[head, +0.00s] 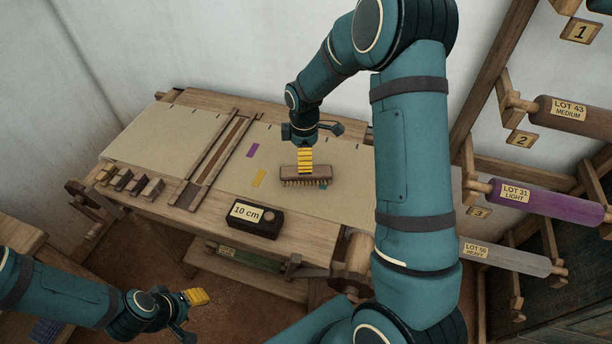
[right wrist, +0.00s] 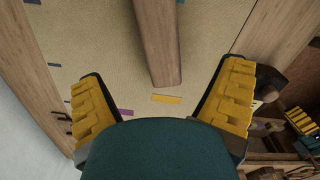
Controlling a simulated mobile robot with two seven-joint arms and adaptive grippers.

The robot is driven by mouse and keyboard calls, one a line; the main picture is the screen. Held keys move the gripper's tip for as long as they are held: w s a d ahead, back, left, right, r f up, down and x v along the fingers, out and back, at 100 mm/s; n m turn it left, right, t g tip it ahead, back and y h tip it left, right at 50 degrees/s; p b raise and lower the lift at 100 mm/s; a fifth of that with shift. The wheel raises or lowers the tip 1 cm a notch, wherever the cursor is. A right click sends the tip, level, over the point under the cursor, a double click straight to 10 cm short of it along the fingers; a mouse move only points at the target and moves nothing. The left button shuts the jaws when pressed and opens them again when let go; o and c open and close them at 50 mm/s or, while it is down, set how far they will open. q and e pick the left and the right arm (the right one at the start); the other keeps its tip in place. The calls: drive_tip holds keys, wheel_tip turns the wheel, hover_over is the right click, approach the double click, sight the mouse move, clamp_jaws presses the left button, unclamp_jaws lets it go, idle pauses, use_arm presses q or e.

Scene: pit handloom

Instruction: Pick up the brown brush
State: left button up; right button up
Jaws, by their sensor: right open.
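The brown brush (head: 315,172) lies on the beige cloth of the loom, with its wooden back up and a row of light bristles showing along its near edge. My right gripper (head: 305,160) is over the brush, pointing down, its yellow pads in front of the brush's far edge in the head view. In the right wrist view the brush's wooden back (right wrist: 157,40) runs between the two spread yellow fingers, with gaps on both sides, so it is not gripped. My left gripper (head: 192,305) is low at the left, away from the brush; its opening is unclear.
A dark block labelled 10 cm (head: 254,219) sits on the loom's near edge. Several small blocks (head: 130,183) line the left edge. Purple (head: 253,150) and yellow (head: 259,178) patches mark the cloth. Labelled rolls, one purple (head: 550,202), hang on the right rack.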

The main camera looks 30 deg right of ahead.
sight(306, 175)
drive_tip(key=shift+s+d+f+b, duration=0.1)
drive_tip(key=shift+f+b, duration=0.15)
drive_tip(key=shift+f, duration=1.7)
drive_tip(key=shift+s+d+f+b, duration=0.1)
drive_tip(key=shift+f+b, duration=0.1)
drive_tip(key=shift+f, duration=1.7)
drive_tip(key=c, duration=1.3)
